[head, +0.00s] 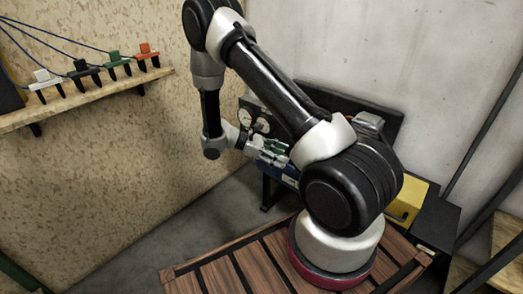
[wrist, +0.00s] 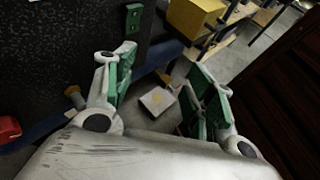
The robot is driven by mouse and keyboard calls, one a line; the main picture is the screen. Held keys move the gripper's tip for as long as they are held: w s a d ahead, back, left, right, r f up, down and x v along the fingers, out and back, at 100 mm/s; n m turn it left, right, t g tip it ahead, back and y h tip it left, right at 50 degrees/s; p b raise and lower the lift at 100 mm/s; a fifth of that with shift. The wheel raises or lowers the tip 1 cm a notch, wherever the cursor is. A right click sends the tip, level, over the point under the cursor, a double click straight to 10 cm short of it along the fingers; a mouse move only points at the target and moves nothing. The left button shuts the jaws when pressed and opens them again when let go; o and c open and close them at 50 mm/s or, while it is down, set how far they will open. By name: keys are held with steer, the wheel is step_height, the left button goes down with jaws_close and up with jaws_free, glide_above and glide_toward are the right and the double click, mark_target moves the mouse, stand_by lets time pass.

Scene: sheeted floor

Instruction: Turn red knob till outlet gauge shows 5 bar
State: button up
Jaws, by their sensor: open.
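Two round dial gauges, one of them here (head: 245,117), show on a dark panel behind my arm in the head view; their readings are too small to tell. A red part (wrist: 8,130), perhaps the red knob, is cut off at the left edge of the wrist view; the head view does not show it. My gripper (head: 272,152) is in front of the panel, just below the gauges. In the wrist view its green-padded fingers (wrist: 163,88) are spread apart with nothing gripped. The red part lies to the left, outside the fingers.
A blue bar (wrist: 42,131) and a brass-coloured fitting (wrist: 74,96) are near the left finger. A small pale box (wrist: 157,100) lies beyond the fingers. A yellow box (head: 408,196) stands right of my arm. A shelf (head: 95,103) with coloured clamps is on the left wall.

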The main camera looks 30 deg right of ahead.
steer(key=w+f+n+t+h, duration=0.2)
steer(key=w+f+n+t, duration=0.15)
steer(key=f, duration=0.35)
steer(key=w+f+n+t+h, duration=0.3)
steer(key=w+f+n, duration=0.15)
steer(key=f, duration=0.35)
steer(key=w+a+r+n+t, duration=0.1)
steer(key=w+a+n+t, duration=0.15)
steer(key=w, duration=0.25)
steer(key=w+a+r+n+t, duration=0.1)
steer(key=w+t, duration=0.2)
steer(key=w, duration=0.2)
steer(key=x, duration=0.7)
steer(key=shift+d+r+t, duration=0.25)
steer(key=shift+r+t, duration=0.05)
steer(key=shift+r, duration=0.1)
steer(key=shift+w, duration=0.1)
steer(key=c, duration=1)
